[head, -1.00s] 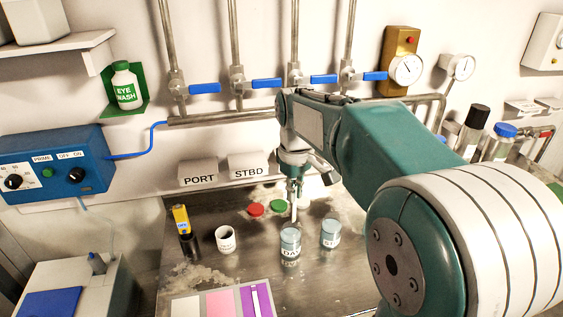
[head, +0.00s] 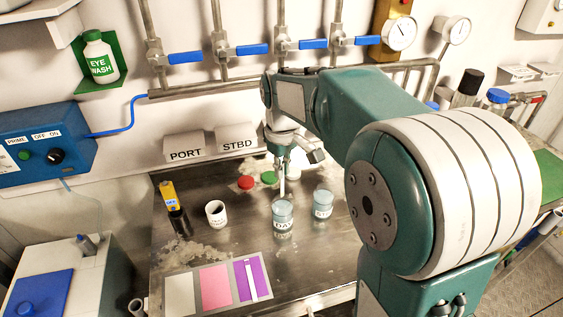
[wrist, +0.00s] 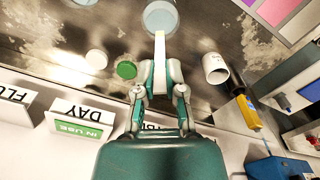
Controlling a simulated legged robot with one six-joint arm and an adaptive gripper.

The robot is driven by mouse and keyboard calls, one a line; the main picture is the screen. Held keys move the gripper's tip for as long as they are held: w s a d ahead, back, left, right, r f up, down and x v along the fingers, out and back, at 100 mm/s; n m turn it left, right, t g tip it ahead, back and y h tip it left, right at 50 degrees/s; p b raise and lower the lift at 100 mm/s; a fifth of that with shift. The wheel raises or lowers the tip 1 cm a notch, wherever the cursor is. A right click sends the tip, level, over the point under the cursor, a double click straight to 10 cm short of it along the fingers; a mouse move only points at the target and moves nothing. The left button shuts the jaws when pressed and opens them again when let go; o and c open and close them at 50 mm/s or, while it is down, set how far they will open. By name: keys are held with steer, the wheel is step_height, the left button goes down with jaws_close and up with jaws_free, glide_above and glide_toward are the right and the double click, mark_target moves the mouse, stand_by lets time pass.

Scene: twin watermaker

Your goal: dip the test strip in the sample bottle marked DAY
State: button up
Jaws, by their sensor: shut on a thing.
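The DAY bottle (head: 283,218) is a clear jar of pale blue liquid on the steel bench; its round top also shows in the wrist view (wrist: 160,17). My gripper (head: 285,160) is above it, pointing down, shut on the slim white test strip (head: 283,186). In the wrist view the strip (wrist: 160,50) runs from between the fingertips (wrist: 160,88) to the bottle's edge. Its lower end is at the bottle's mouth in the head view; I cannot tell whether it is inside. A similar blue bottle (head: 323,204) stands to the right, its label unreadable.
Red (head: 246,182) and green (head: 268,177) caps lie behind. A card with white, pink and purple pads (head: 216,287) lies in front. PORT (head: 185,150) and STBD (head: 237,138) blocks are behind.

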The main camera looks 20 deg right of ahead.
mark_target(282, 193)
steer(key=shift+f, duration=4)
step_height(282, 193, up, 11)
stand_by(1.3)
